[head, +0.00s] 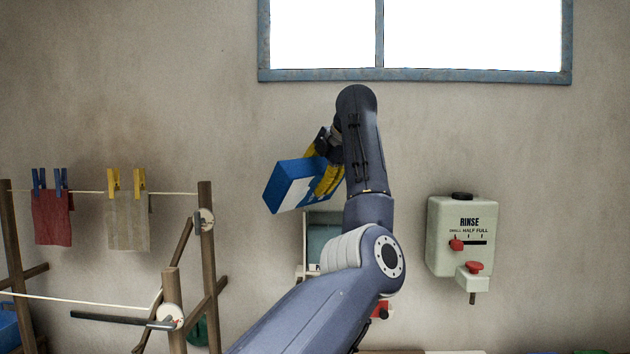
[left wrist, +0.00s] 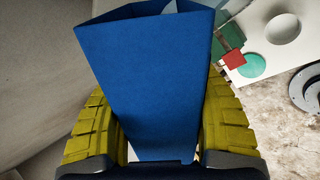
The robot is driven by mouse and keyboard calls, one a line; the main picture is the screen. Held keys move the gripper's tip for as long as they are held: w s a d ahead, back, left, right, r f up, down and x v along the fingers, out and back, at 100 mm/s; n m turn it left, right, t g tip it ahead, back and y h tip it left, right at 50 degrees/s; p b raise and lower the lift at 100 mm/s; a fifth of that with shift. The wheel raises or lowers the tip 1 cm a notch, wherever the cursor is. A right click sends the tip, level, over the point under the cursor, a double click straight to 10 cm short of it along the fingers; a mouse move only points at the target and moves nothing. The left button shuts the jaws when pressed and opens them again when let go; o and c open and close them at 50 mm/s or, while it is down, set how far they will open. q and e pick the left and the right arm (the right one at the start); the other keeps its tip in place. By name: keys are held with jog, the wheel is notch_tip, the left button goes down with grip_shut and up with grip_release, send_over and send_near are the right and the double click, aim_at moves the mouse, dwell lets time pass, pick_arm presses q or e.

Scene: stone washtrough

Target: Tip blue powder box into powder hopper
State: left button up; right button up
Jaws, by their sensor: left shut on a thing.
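The blue powder box (head: 287,186), with a white patch on one face, is held in the air, tilted, in the head view. My left gripper (head: 328,178), with yellow fingers, is shut on it. In the left wrist view the box (left wrist: 155,80) fills the middle between the two yellow finger pads, with a folded opening at its far end. A pale wall unit with a greenish panel (head: 322,238), perhaps the powder hopper, is below the box and mostly hidden by my arm. No powder is visible. My right gripper is out of view.
A white rinse dispenser (head: 459,236) with red controls hangs on the wall at right. A wooden drying rack (head: 208,250) with pegged red cloth (head: 52,217) and beige cloth (head: 128,221) stands at left. A window (head: 415,74) is above.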

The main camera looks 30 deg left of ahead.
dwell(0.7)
pick_arm(q)
jog(key=shift+w+f+g, duration=0.2)
jog(key=shift+g, duration=0.2)
